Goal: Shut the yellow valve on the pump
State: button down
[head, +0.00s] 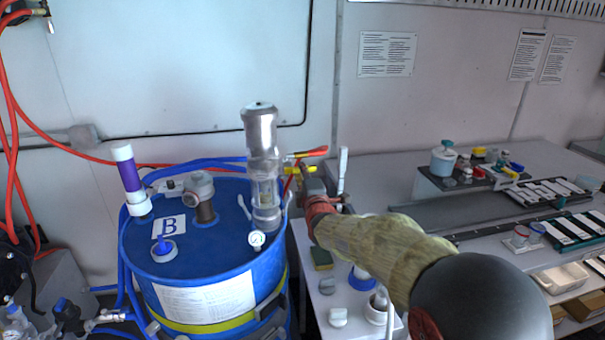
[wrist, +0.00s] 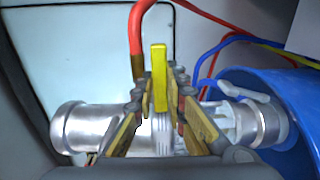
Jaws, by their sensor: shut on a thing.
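The silver pump (head: 262,140) stands upright on the blue drum marked B. Its yellow valve (head: 298,156) sticks out on the pump's right side, by the end of a red hose. My gripper (head: 300,178) reaches in from the right, beside the pump. In the wrist view the yellow valve handle (wrist: 159,75) stands between the two fingers of my gripper (wrist: 160,90), which are shut on it. The silver pump body (wrist: 90,128) lies across behind the fingers. The fingers and wrist hide the handle's lower part and the valve body.
Blue and red hoses run behind the pump. A grey bench (head: 400,180) with trays and small parts is at right, partly under my arm. The wall is close behind.

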jog(key=c, duration=2.1)
grip_release()
jog(key=shift+a, duration=0.1)
jog(key=shift+o, duration=0.2)
jog(key=v, duration=1.2)
